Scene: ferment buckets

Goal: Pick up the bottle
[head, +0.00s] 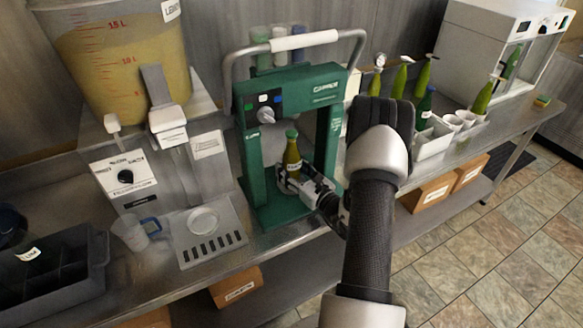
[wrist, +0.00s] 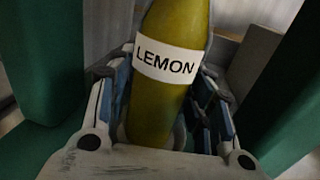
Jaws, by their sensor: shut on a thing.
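The bottle (head: 291,154) is olive-yellow with a green cap and stands upright inside the frame of a green machine (head: 254,170). In the wrist view the bottle (wrist: 172,95) fills the middle and carries a white label reading LEMON. My gripper (head: 291,186) reaches in from the right, low on the bottle. In the wrist view its fingers (wrist: 168,105) lie on both sides of the bottle and are shut on it. The bottle's base is hidden by the gripper, so I cannot tell whether it touches the machine's base.
A dispenser with a yellow tank (head: 125,50) is at left, beside a clear cup (head: 130,233) and a dark crate (head: 60,270). Green bottles (head: 400,80) and white cups (head: 452,122) are at right.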

